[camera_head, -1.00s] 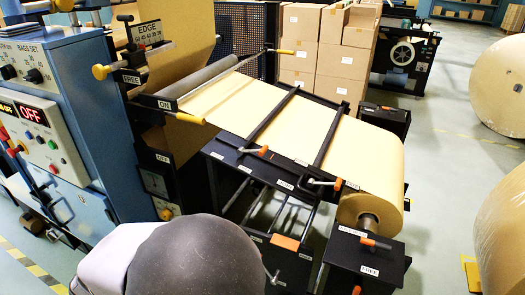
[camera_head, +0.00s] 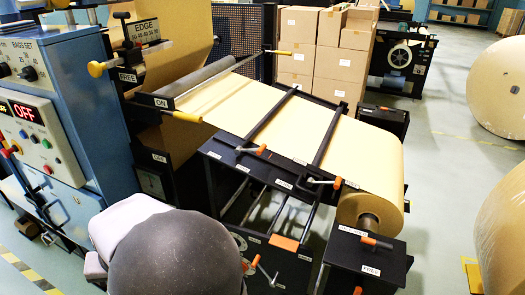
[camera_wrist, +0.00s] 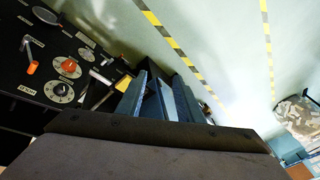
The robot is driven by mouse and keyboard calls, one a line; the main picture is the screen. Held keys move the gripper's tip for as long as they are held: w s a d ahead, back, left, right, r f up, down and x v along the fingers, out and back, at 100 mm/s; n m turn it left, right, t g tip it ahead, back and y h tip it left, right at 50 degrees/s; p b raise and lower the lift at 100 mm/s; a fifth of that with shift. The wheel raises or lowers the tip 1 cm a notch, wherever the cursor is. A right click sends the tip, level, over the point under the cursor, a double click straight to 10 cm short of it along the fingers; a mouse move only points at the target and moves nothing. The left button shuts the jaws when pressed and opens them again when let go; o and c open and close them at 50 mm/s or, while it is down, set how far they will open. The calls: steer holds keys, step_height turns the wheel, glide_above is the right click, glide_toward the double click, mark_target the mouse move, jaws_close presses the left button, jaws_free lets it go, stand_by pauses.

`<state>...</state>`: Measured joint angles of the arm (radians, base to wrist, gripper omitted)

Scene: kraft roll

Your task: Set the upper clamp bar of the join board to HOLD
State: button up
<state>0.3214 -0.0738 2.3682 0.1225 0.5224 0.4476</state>
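The join board (camera_head: 225,152) is a black table with tan paper (camera_head: 310,125) across it. Two dark clamp bars cross the paper. The one nearer the rollers, which I take as the upper bar (camera_head: 272,118), has a lever with an orange tip (camera_head: 262,150) at its near end. The other bar (camera_head: 329,136) has a similar lever (camera_head: 336,183). The small white labels by the levers are too small to read. My gripper (camera_wrist: 165,98) shows blue finger plates close together in the wrist view, over floor and apart from the bars. Its fingers are hidden in the head view.
A kraft roll (camera_head: 374,170) sits at the board's right end. A blue control cabinet (camera_head: 45,120) stands at left. The wrist view shows a black panel with knobs and levers (camera_wrist: 62,65) and striped floor. Stacked cartons (camera_head: 320,55) stand behind.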

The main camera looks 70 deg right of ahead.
steer(key=w+d+r+m+t+h+b, duration=0.1)
steer(key=w+d+m, duration=0.1)
steer(key=d+m, duration=0.35)
steer(key=w+d+r+m+t+h+b, duration=0.1)
steer(key=w+d+r+m, duration=0.15)
steer(key=d, duration=0.55)
step_height(320, 180, up, 13)
steer(key=m+g+h+b, duration=0.1)
steer(key=m+h+b, duration=0.3)
steer(key=m+h, duration=1.15)
glide_above(261, 152)
steer(key=a, duration=0.2)
steer(key=m+y, duration=0.5)
steer(key=s+d+n+g+h+p, duration=0.1)
steer(key=s+d+n+p, duration=0.1)
steer(key=s+d, duration=0.15)
steer(key=f+n+p, duration=0.1)
steer(key=n, duration=0.2)
steer(key=w+a+f+n+p, duration=0.1)
steer(key=f+n, duration=0.1)
steer(key=n, duration=0.1)
steer(key=w+a+f+n+p, duration=0.1)
steer(key=n, duration=0.2)
steer(key=shift+w+f+t+h, duration=0.1)
steer(key=shift+f+t+h, duration=0.25)
steer(key=shift+f+t, duration=0.05)
steer(key=shift+w+a+f+n, duration=0.3)
steer(key=shift+w+f+n, duration=0.15)
steer(key=shift+n, duration=0.4)
steer(key=shift+d, duration=0.15)
